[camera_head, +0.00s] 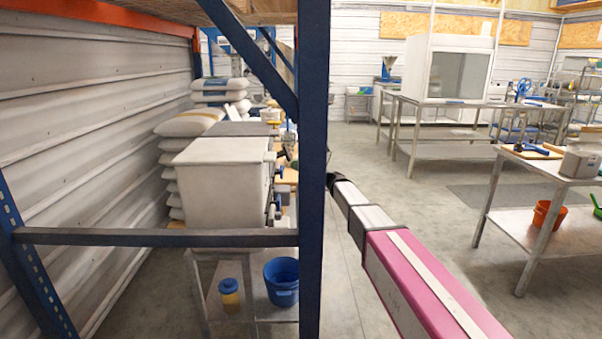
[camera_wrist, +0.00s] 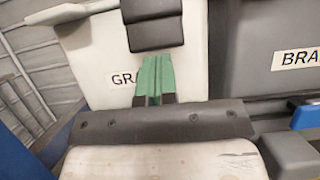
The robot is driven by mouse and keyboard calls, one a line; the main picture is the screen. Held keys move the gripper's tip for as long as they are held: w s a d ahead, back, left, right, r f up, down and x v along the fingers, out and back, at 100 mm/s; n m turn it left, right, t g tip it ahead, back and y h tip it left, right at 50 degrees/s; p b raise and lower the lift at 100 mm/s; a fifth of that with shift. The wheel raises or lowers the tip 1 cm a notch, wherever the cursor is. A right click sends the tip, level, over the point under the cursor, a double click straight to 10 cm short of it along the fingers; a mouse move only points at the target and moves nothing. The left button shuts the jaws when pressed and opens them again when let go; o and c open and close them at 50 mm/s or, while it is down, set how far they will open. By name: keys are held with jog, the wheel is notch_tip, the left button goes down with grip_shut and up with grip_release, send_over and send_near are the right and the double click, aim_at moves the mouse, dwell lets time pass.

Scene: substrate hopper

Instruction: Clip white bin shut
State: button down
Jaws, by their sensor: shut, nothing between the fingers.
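The white bin (camera_head: 222,185) stands on a metal stand behind the blue rack post in the head view. In the wrist view its white front (camera_wrist: 95,60) fills the upper left, with a label partly reading "GRA". A dark two-part clip (camera_wrist: 154,34) hangs on this front at the top centre. My gripper (camera_wrist: 157,58) is shut and empty. Its green fingertips are together at the clip's lower edge; I cannot tell whether they touch it. The fingers hide part of the label. In the head view the blue post hides part of my arm's end.
A dark grey bin (camera_wrist: 285,55) labelled "BRA" stands right of the white one. A blue handle (camera_wrist: 306,117) is at the right edge. The blue rack post (camera_head: 313,170) and crossbar (camera_head: 150,237) stand in front. A blue bucket (camera_head: 282,282) sits below. Open floor lies to the right.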

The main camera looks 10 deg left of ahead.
jog(key=shift+r, duration=0.2)
jog(key=shift+r, duration=0.1)
jog(key=shift+r+h, duration=0.2)
jog(key=shift+h, duration=0.2)
jog(key=shift+d+r+t+h, duration=0.15)
jog(key=shift+r+t+h, duration=0.25)
jog(key=shift+r+h, duration=0.2)
